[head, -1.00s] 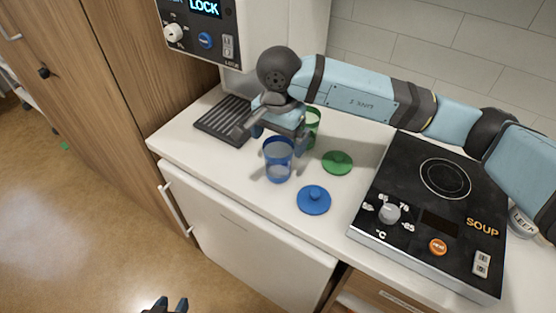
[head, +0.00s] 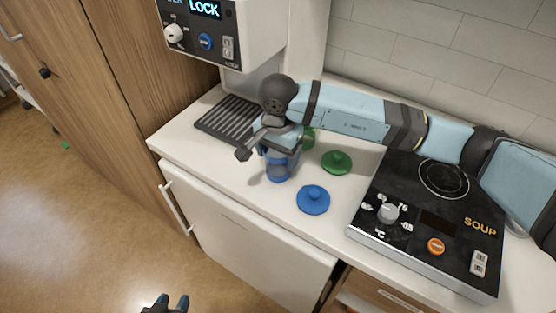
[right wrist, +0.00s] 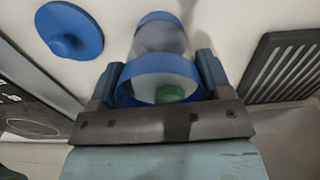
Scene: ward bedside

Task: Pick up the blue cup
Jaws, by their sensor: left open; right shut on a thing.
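The blue cup (head: 279,172) stands on the white counter, partly covered by my right gripper (head: 277,152) in the head view. In the right wrist view the cup (right wrist: 160,72) is between the two fingers of my right gripper (right wrist: 160,82), which is shut on it near its blue rim. A green shape shows inside the rim. Whether the cup is clear of the counter I cannot tell. My left gripper (head: 172,303) is open and empty at the bottom edge of the head view, over the floor.
A blue lid (head: 313,199) and a green lid (head: 337,161) lie right of the cup. A green cup (head: 308,137) stands behind, mostly hidden. A dark drip grate (head: 229,119) is at left. A black hotplate (head: 425,220) takes up the right. The dispenser (head: 215,40) is at the back.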

